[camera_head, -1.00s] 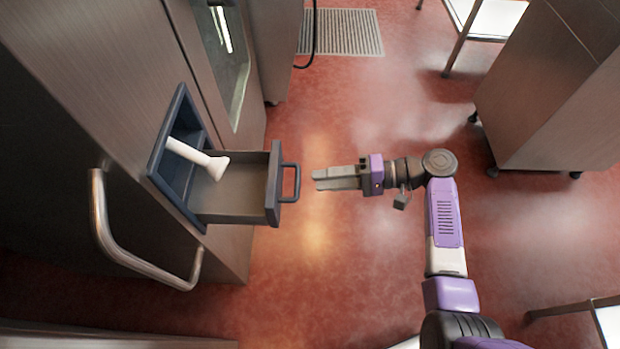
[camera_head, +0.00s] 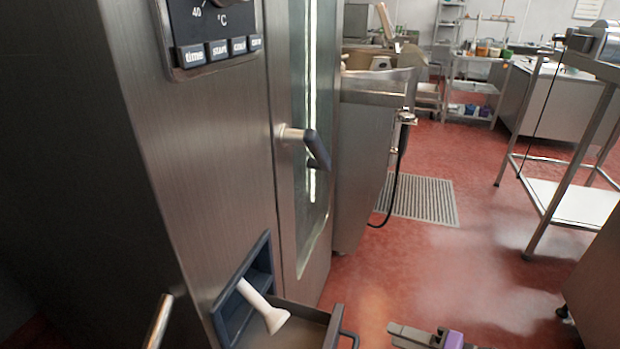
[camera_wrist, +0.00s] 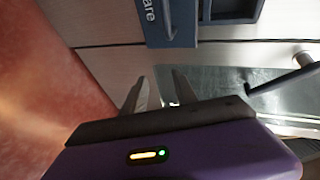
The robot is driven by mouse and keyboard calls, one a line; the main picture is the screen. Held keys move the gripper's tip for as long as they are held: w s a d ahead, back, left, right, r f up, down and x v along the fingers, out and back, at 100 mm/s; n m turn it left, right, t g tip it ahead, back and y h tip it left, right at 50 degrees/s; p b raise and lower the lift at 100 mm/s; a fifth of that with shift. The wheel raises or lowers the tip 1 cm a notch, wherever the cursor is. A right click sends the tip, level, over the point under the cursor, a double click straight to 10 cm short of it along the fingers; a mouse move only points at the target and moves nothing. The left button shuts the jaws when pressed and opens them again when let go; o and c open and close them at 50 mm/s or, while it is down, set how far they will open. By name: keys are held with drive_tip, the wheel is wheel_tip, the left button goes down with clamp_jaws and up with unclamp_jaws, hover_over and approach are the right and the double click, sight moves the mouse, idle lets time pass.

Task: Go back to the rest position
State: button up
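My gripper (camera_head: 394,330) is at the bottom edge of the head view, over the red floor to the right of the open drawer's handle (camera_head: 349,336). It is apart from the drawer and holds nothing. In the wrist view its two fingers (camera_wrist: 158,86) stand apart with a clear gap between them. Most of my arm is outside the head view.
The drawer (camera_head: 308,314) stands open from the steel oven (camera_head: 215,150), with a white funnel-ended piece (camera_head: 264,306) tilted in its recess. The oven door handle (camera_head: 305,145) juts out. A steel-legged table (camera_head: 570,200) stands right; red floor (camera_head: 400,275) lies clear between.

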drive_tip(key=s+d+f+m+t+h+p, duration=0.1)
drive_tip(key=s+d+f+m+t+h, duration=0.15)
drive_tip(key=d+h, duration=0.4)
drive_tip(key=s+d+r+n+t+h+p, duration=0.2)
drive_tip(key=s+r+h, duration=0.1)
drive_tip(key=s+h, duration=0.3)
drive_tip(key=s+a+r+n+p, duration=0.3)
drive_tip(key=s+a+r+p, duration=0.1)
drive_tip(key=s+r, duration=0.7)
drive_tip(key=s+a+r+n+t+y+p, duration=0.1)
drive_tip(key=s+a+r+n+p, duration=0.2)
drive_tip(key=s+r, duration=0.9)
drive_tip(key=s+a+p, duration=0.1)
drive_tip(key=s+a, duration=0.1)
drive_tip(key=s, duration=0.4)
drive_tip(key=shift+a, duration=0.3)
